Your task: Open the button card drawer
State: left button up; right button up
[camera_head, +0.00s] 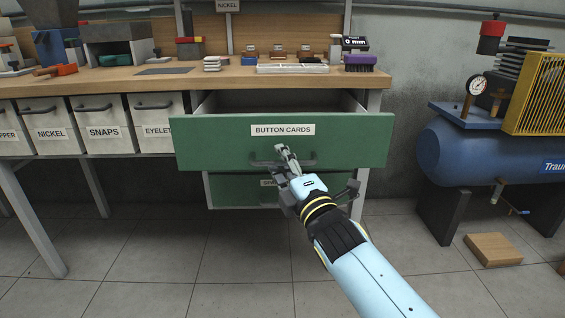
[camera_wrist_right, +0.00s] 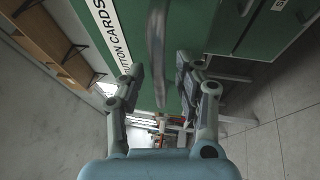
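The button card drawer (camera_head: 215,140) has a green front labelled BUTTON CARDS and stands pulled out from under the bench, with a dark opening behind its front. Its dark bar handle (camera_head: 307,160) is low on the front, partly hidden by my right gripper (camera_head: 288,158). In the right wrist view the handle (camera_wrist_right: 157,50) runs between the two fingers of the right gripper (camera_wrist_right: 161,85). The fingers are spread, with a visible gap on both sides of the handle. My left gripper is not in view.
A second green drawer (camera_head: 235,190) sits shut below. Pale bins (camera_head: 95,125) line the left. The wooden benchtop (camera_head: 215,78) holds small tools and parts. A blue compressor (camera_head: 460,150) stands at the right near a wooden block (camera_head: 493,249). The tiled floor in front is clear.

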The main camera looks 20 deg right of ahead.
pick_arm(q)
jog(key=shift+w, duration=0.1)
pick_arm(e)
jog(key=v, duration=1.2)
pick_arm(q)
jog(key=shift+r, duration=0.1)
